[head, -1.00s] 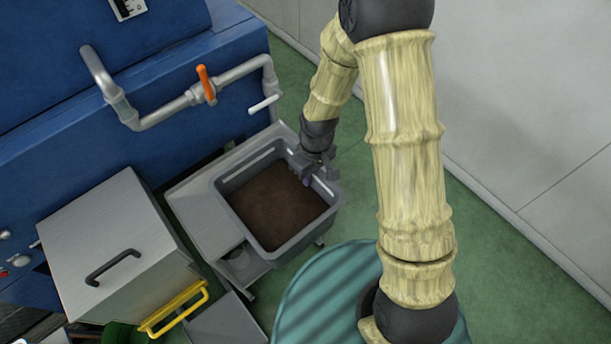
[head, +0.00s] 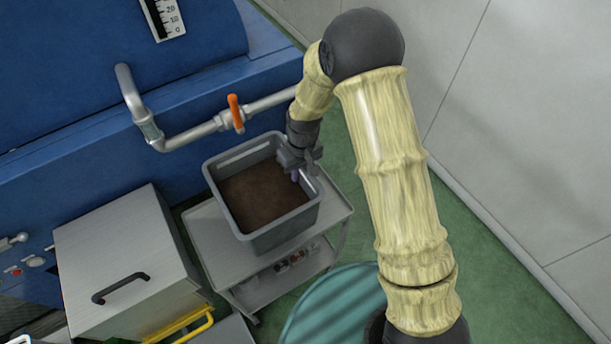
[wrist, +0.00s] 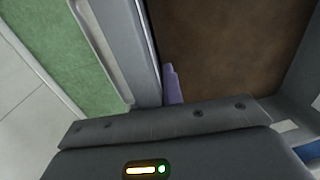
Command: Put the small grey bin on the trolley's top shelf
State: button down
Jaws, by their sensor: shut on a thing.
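The small grey bin (head: 282,234) is over the trolley's top shelf (head: 213,246) in the head view, with dark brown contents inside. I cannot tell whether its base touches the shelf. My gripper (head: 297,172) is shut on the bin's right rim, one finger inside the wall. In the wrist view the bin's wall (wrist: 140,50) runs up from my gripper (wrist: 165,98), and a purple finger pad shows against its inner side. The shelf is bare to the left, in front and to the right of the bin.
A blue machine (head: 80,110) with a grey pipe and an orange-handled valve (head: 235,113) stands behind the trolley. A steel box (head: 125,265) with a black handle is at left. A teal round top (head: 325,305) is in front. Small items lie on the trolley's lower shelf.

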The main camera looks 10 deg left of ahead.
aim_at(294, 184)
jog(key=shift+w+a+f+b, duration=0.6)
jog(key=shift+w+a+f, duration=0.1)
jog(key=shift+w, duration=0.1)
jog(key=shift+s+f, duration=0.25)
jog(key=shift+s, duration=0.05)
jog(key=shift+d+f+b, duration=0.1)
jog(key=shift+f+b, duration=0.45)
jog(key=shift+b, duration=0.05)
notch_tip(294, 184, down, 3)
jog(key=shift+f+b, duration=0.1)
jog(key=shift+b, duration=1.05)
jog(key=shift+w+f, duration=0.1)
jog(key=shift+f, duration=0.15)
jog(key=shift+w, duration=0.2)
